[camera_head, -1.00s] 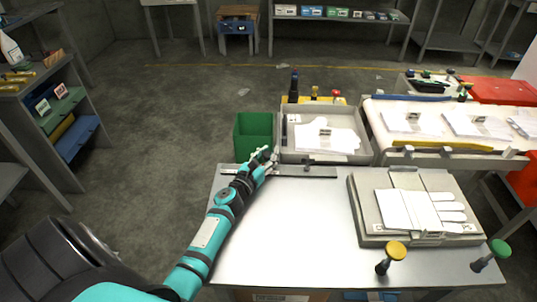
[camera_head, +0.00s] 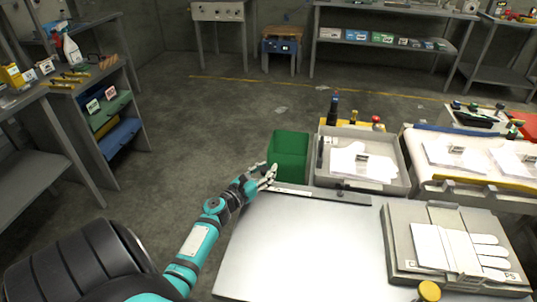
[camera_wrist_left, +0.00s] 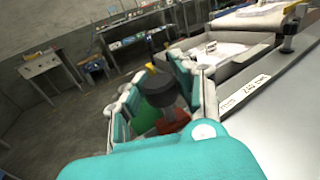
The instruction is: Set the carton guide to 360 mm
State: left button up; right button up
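The carton guide's flat dark rail (camera_head: 320,192), with a pale scale strip, runs along the far edge of the metal table. In the left wrist view the scale (camera_wrist_left: 245,92) carries a label that seems to read 240 mm. My left gripper (camera_head: 268,176) is at the left end of the rail. In the left wrist view its fingers (camera_wrist_left: 158,98) stand apart on both sides of a black round knob (camera_wrist_left: 160,88). I cannot tell whether they touch it. The knob is hidden in the head view. My right gripper is out of view.
A green bin (camera_head: 289,150) stands behind my left gripper. A grey tray (camera_head: 398,150) with white gloves is beyond the rail. A glove board (camera_head: 402,240) lies at the right of the table. The table's middle (camera_head: 310,240) is clear.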

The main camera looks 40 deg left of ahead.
pick_arm(q)
jog(key=o, duration=0.4)
jog(key=shift+s+d, duration=0.1)
jog(key=shift+s, duration=0.1)
jog(key=shift+o, duration=0.6)
jog(key=shift+w, duration=0.1)
jog(key=s, duration=1.2)
jog(key=shift+d, duration=0.4)
